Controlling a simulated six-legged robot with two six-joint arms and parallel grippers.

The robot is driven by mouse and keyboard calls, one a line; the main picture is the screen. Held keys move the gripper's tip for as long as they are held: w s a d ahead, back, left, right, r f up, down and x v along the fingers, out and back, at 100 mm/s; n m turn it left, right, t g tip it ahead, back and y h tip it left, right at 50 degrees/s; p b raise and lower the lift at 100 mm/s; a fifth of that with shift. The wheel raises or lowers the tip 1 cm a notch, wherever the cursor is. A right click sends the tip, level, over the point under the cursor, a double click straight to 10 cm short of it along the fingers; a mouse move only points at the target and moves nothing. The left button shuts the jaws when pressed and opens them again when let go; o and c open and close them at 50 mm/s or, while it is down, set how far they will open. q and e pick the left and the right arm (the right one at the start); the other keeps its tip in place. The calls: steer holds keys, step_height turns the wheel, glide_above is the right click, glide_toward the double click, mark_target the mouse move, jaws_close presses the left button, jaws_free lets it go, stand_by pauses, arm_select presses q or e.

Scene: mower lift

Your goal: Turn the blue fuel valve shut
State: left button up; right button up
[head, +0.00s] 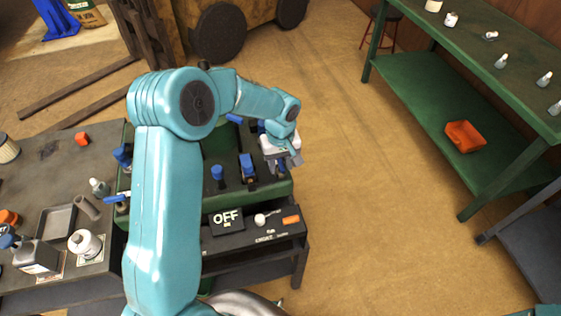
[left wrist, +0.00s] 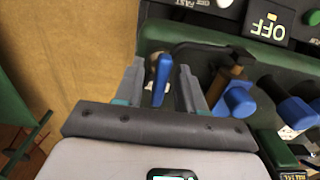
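My left gripper (head: 285,163) hangs over the right edge of the green mower deck (head: 233,183) in the head view. In the left wrist view its two fingers (left wrist: 160,68) stand apart, with a slim upright blue lever (left wrist: 163,77) between them. Gaps show on both sides of the lever, so the fingers are not closed on it. I take this lever to be the fuel valve handle. In the head view only a bit of blue shows by the gripper, which hides the rest. The valve body is hidden. My right gripper is in neither view.
Two blue-capped parts (head: 217,173) (head: 247,166) stand close beside the gripper on the deck. An OFF panel (head: 226,219) is at the front. A grey bench (head: 60,165) with bottles is left; a green bench (head: 425,88) is right. Open floor (head: 370,200) lies between.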

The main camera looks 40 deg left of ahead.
arm_select(q)
jaws_close()
steer(key=shift+m, duration=0.4)
steer(key=shift+m+b, duration=0.65)
steer(key=shift+m, duration=0.35)
steer(key=m+b, duration=0.1)
steer(key=m, duration=0.2)
steer(key=shift+m, duration=0.3)
steer(key=m, duration=0.5)
steer(key=shift+b, duration=0.3)
steer(key=m, duration=0.6)
steer(key=shift+r+m, duration=0.1)
steer(key=shift+m, duration=0.2)
